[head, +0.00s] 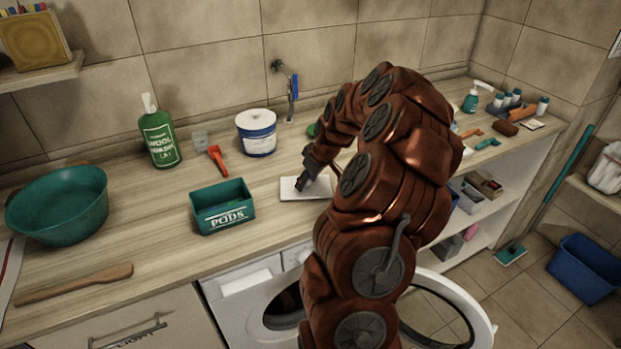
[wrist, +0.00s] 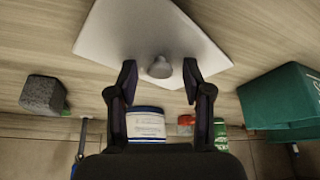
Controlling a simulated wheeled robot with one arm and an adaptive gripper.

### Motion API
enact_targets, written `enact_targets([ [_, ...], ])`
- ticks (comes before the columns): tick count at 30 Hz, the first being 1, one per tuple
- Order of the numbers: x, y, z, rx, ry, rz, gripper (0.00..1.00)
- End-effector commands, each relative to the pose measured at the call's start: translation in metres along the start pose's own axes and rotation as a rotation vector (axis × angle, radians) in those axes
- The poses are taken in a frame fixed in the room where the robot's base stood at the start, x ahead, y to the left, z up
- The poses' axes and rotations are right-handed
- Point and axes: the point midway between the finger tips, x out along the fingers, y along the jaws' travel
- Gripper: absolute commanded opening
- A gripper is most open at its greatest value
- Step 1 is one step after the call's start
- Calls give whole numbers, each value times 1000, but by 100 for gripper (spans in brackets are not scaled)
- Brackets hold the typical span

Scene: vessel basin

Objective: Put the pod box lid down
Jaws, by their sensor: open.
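The pod box lid (head: 291,190) is a flat white plate lying on the wooden counter, to the right of the green pod box (head: 222,210). In the wrist view the lid (wrist: 125,35) shows a round grey knob (wrist: 160,68). My gripper (head: 302,183) is over the lid in the head view. In the wrist view my gripper (wrist: 160,75) is open, with one finger on each side of the knob and a gap on both sides. The pod box (wrist: 283,98) stands apart from the lid, and its top looks open in the head view. My arm hides part of the counter.
A teal basin (head: 58,205) and a wooden spoon (head: 75,284) are at left. The washing machine door (head: 470,310) hangs open below.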

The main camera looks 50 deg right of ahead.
Motion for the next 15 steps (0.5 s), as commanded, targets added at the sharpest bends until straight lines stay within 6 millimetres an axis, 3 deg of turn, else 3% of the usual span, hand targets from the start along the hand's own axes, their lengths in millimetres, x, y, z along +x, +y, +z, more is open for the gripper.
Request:
enact_targets([
  [8, -32, 1, 0, 0, 4, 4, 50],
  [15, -73, 1, -1, -1, 6, 6, 50],
])
